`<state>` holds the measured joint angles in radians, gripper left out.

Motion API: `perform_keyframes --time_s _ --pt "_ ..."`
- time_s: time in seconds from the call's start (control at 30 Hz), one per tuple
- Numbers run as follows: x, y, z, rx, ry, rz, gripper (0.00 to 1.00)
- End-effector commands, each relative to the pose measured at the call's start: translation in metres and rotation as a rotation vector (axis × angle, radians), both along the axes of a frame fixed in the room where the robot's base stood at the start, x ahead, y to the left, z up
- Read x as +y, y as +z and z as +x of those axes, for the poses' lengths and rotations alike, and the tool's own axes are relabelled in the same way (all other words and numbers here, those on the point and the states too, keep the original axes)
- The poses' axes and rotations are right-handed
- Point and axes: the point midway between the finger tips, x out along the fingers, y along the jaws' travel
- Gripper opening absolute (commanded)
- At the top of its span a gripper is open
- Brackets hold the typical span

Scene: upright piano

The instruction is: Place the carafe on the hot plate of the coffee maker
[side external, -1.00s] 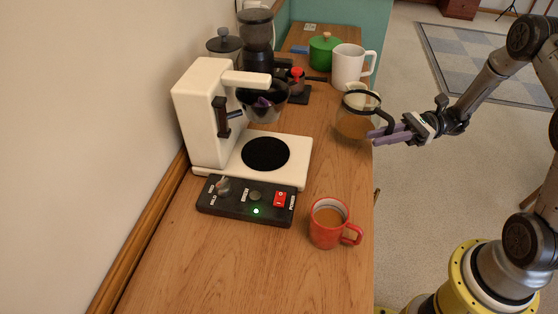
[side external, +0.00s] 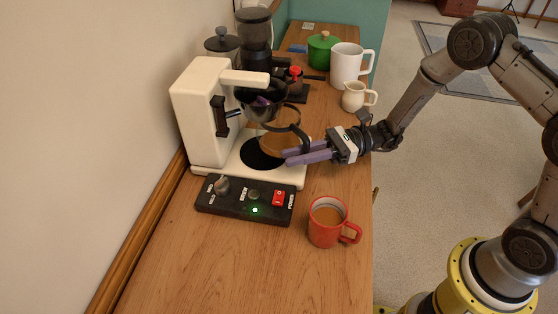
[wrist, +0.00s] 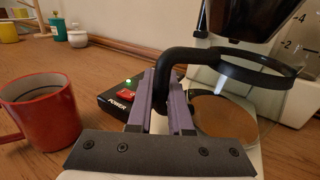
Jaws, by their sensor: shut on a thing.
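The glass carafe (side external: 281,143) with brown coffee and a black rim band is over the right part of the black round hot plate (side external: 256,159). It looks upright, and I cannot tell whether its bottom touches the plate. The white coffee maker (side external: 203,110) stands against the wall, its dark filter basket (side external: 262,105) above and left of the carafe. My gripper (side external: 288,158) is shut on the carafe's black handle, coming in from the right. In the wrist view the handle (wrist: 185,55) passes between my purple fingers (wrist: 165,105), with the carafe (wrist: 225,115) at right.
A red mug (side external: 327,222) of brown drink stands in front of the machine, right of the control panel (side external: 245,201) with a lit green light. A cream jug (side external: 356,97), white mug (side external: 347,65) and green pot (side external: 323,50) stand behind. The front wooden top is clear.

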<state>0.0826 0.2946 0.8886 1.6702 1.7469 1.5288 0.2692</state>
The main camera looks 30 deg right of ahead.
Motion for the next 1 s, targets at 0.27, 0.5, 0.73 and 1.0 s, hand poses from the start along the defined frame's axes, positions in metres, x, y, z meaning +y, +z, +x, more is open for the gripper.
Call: perform_keyframes --time_s 0.27,0.5,0.73,1.0 --pt "0.029 0.001 0.007 -0.002 0.004 0.001 0.00" --pt "0.039 -0.005 0.011 -0.002 0.000 0.001 0.00" --pt "0.038 -0.005 0.011 -0.004 0.000 0.002 0.00" --pt "0.038 -0.009 0.010 0.001 0.000 0.000 0.34"
